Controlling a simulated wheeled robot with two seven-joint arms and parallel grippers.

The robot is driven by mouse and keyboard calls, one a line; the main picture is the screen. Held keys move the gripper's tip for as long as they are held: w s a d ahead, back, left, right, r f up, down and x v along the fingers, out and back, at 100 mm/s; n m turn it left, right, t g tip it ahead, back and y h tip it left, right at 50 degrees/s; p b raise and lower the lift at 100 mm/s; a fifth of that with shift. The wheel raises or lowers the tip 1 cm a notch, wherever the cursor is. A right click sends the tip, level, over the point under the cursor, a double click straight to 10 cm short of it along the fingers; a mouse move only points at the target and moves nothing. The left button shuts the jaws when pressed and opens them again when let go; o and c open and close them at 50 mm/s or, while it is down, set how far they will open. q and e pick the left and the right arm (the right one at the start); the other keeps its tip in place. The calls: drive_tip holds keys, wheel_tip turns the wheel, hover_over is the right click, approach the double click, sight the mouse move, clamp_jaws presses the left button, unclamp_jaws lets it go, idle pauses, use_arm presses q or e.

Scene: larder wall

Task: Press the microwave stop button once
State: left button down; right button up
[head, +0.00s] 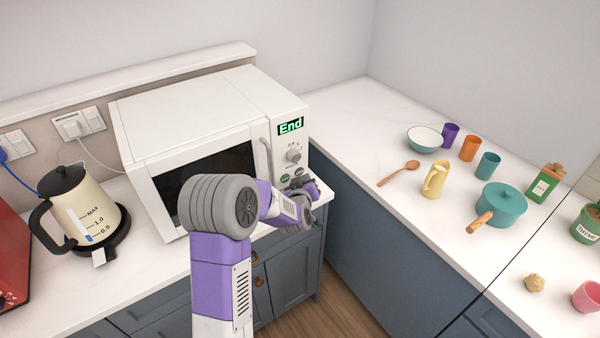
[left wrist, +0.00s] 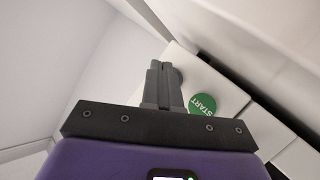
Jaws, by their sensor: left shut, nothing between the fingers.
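The white microwave (head: 185,115) stands on the counter with its door closed. Its display (head: 290,126) reads "End" in green, with a grey dial (head: 293,155) below. Small round buttons sit under the dial, partly covered by my left gripper (head: 309,189), and I cannot read them there. In the left wrist view, my left gripper (left wrist: 160,82) is shut and empty, its fingertips close to the panel. A green START button (left wrist: 203,104) shows right of the fingers. A grey round part (left wrist: 178,76) is partly behind them. No stop button can be made out. My right gripper is out of view.
A kettle (head: 88,205) stands left of the microwave. On the right counter are a bowl (head: 425,138), a wooden spoon (head: 398,174), a yellow jug (head: 435,180), a teal pot (head: 503,204) and several cups. Counter just right of the microwave is clear.

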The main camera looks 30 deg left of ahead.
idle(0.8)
use_arm(q)
drive_tip(key=shift+w+a+b, duration=0.2)
drive_tip(key=shift+a+b, duration=0.15)
drive_tip(key=shift+a, duration=0.05)
drive_tip(key=shift+w+a, duration=0.1)
drive_tip(key=shift+a, duration=0.25)
idle(0.8)
drive_tip(key=shift+s+d+b, duration=0.3)
drive_tip(key=shift+d, duration=0.45)
drive_tip(key=d, duration=0.1)
drive_tip(key=s+d, duration=0.1)
drive_tip(key=d, duration=0.1)
drive_tip(key=s+d, duration=0.1)
drive_tip(key=shift+d, duration=0.3)
idle(0.8)
